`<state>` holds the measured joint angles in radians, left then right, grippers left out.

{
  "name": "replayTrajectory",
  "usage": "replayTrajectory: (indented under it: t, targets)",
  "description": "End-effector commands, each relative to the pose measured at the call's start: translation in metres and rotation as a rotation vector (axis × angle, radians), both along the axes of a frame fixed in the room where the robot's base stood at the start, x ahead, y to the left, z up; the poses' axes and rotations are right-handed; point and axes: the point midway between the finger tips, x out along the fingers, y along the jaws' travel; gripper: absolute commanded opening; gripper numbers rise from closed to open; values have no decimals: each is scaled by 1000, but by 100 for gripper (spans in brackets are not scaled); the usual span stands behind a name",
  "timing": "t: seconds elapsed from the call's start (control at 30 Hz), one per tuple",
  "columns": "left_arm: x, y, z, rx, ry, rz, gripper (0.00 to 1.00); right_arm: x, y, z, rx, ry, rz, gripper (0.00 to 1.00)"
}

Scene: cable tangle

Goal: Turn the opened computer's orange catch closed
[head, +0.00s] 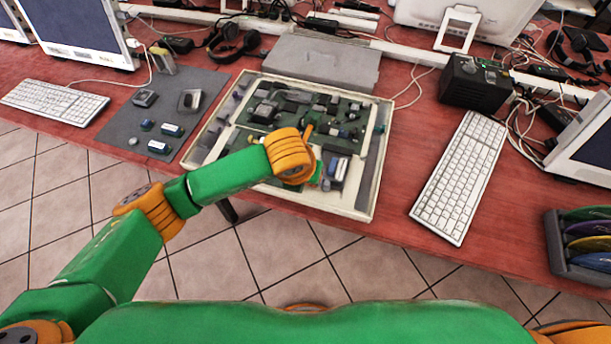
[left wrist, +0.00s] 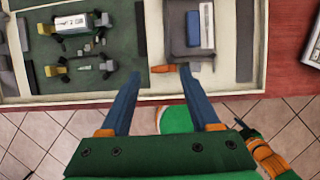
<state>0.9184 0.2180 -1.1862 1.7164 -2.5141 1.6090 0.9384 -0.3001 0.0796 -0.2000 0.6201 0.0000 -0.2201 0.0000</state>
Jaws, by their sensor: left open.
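The opened computer (head: 352,213) lies flat on the desk, a cream case with green boards inside. In the left wrist view, the small orange catch (left wrist: 163,68) lies sideways by the case's front wall, left of a compartment with a blue-and-white part (left wrist: 191,30). My left gripper (left wrist: 161,76) is open, its two blue fingers at the front wall, one on each side of the catch. I see no contact. In the head view my left wrist hides the catch area. My right arm (left wrist: 266,155) shows small in the left wrist view; its finger state is unclear.
A grey mat (head: 118,128) with small parts lies left of the case, and a grey panel (head: 322,62) behind it. A white keyboard (head: 460,178) and a black box (head: 474,84) stand to the right. Cables lie along the back. Tiled floor is in front.

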Motion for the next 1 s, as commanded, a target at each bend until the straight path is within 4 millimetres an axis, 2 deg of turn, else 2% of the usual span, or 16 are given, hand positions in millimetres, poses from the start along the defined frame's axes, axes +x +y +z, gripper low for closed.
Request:
replayTrajectory:
  t: [0.1,0.23,0.37,0.73,0.77,0.83,0.87,0.9,0.97,1.0]
  targets:
    - [-9,3,24,-2,-6,-2,62,0,0,-3,0,0,0,50]
    - [-17,5,43,-2,-3,0,62,0,0,-4,0,0,0,50]
    - [-19,6,48,1,0,-1,62,0,0,-4,0,0,0,50]
    - [-22,3,47,-13,8,-11,62,0,0,-4,0,0,0,50]
    - [-25,-3,46,-40,23,-28,62,0,0,-4,0,0,0,50]
    - [-46,-32,43,-173,92,-115,62,0,0,-4,0,0,0,50]
    - [-60,-51,46,-270,137,-168,62,0,0,-4,0,0,0,50]
    - [-83,-80,55,-434,203,-242,62,0,0,-4,0,0,0,50]
    - [-119,-121,89,-743,302,-335,62,0,0,-4,0,0,0,50]
    - [-136,-140,124,-972,355,-366,62,0,0,-4,0,0,0,50]
